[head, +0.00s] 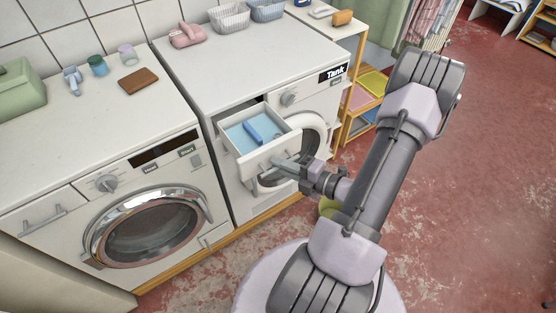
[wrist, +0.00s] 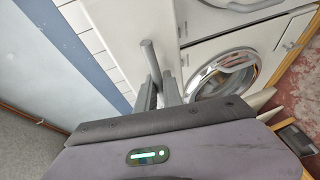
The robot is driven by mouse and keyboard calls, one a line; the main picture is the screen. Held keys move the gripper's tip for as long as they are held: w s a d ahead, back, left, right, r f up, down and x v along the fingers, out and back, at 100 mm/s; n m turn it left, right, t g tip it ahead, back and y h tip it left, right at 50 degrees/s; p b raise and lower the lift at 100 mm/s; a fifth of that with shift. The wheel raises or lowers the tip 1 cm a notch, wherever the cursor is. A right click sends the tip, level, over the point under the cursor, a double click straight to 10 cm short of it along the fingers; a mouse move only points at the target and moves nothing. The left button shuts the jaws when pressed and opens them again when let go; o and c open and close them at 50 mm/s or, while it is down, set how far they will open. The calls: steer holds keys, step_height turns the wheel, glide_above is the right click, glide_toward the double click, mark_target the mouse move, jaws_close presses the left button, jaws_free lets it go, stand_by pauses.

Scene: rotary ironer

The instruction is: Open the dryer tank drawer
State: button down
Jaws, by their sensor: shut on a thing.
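The dryer tank drawer (head: 236,146) stands pulled out from the upper left of the dryer (head: 243,197), under its white top. Its light blue inside shows from above, with a darker blue piece in it. My gripper (head: 283,165) reaches in from the right to the drawer's front and is shut on the drawer handle. In the wrist view the grey handle (wrist: 150,55) runs up from between the two fingers of my gripper (wrist: 158,80). The gripped part of the handle is mostly hidden by the fingers.
The dryer's round door (head: 320,140) is behind my gripper. A washing machine (head: 150,215) with a chrome-ringed door stands to the left. Baskets (head: 229,17) and a pink item (head: 187,35) sit on top. A wooden shelf (head: 352,105) is at the right. The red floor beyond is open.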

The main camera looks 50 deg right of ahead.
steer(key=shift+s, duration=0.1)
stand_by(0.3)
steer(key=c, duration=1.8)
jaws_free()
steer(key=shift+o, duration=0.2)
steer(key=p+v, duration=0.4)
steer(key=v, duration=1.3)
steer(key=shift+s+p, duration=0.2)
steer(key=shift+p, duration=0.1)
steer(key=shift+r, duration=0.15)
